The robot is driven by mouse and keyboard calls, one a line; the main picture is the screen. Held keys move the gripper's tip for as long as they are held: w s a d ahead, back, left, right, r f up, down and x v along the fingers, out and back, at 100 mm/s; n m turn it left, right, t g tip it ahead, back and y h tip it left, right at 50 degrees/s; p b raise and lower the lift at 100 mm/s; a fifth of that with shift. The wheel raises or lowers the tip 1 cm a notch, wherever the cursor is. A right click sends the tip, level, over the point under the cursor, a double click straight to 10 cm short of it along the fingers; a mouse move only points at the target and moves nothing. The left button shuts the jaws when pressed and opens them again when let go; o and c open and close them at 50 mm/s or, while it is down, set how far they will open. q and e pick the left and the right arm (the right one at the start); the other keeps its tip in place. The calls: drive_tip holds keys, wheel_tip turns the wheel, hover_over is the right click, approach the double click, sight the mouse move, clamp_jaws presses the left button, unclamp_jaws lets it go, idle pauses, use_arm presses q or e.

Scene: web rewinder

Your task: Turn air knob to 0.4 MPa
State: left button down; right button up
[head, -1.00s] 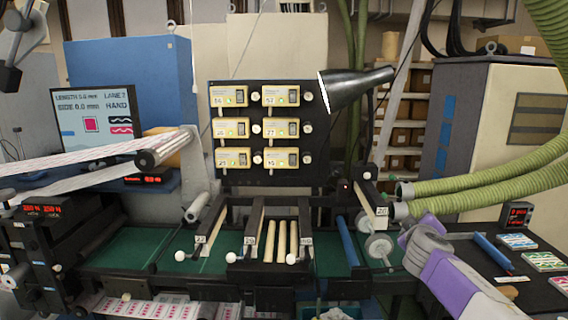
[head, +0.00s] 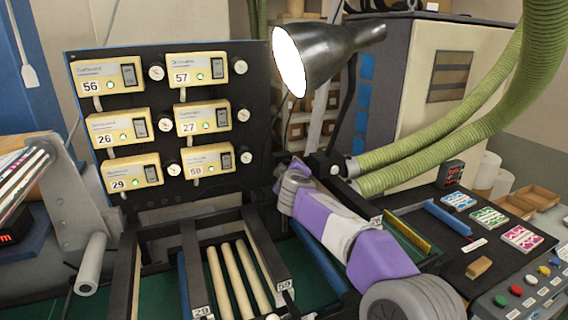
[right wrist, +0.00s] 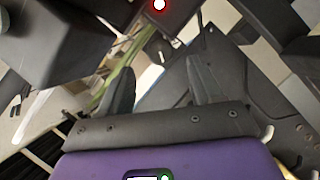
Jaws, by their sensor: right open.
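A black upright panel (head: 145,205) carries several yellow boxes with number tags, such as the box tagged 57 (head: 198,78) and the box tagged 27 (head: 203,120). Round white dials or knobs sit beside the boxes, such as the upper right one (head: 241,67), the middle right one (head: 243,115) and the lower right one (head: 246,157). Their scale marks are too small to read, and I cannot tell which is the air knob. My right gripper (head: 284,190) is at the panel's lower right edge, apart from the dials. In the right wrist view its fingers (right wrist: 160,85) are spread and empty.
A black lamp (head: 335,52) juts out at the panel's upper right. Green hoses (head: 430,150) run behind my right arm. Pale rollers (head: 230,280) lie below the panel. A black side table (head: 455,262) with cards and coloured buttons is at right.

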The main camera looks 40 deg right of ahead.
sight(286, 164)
drive_tip(key=p+x, duration=0.2)
drive_tip(key=x, duration=0.4)
drive_tip(key=shift+f, duration=0.15)
drive_tip(key=c, duration=1.1)
drive_tip(key=shift+o, duration=0.2)
drive_tip(key=shift+m+y+p, duration=0.4)
drive_tip(key=shift+m, duration=0.1)
drive_tip(key=o, duration=1.1)
drive_tip(key=shift+c, duration=0.2)
drive_tip(key=shift+s, duration=0.1)
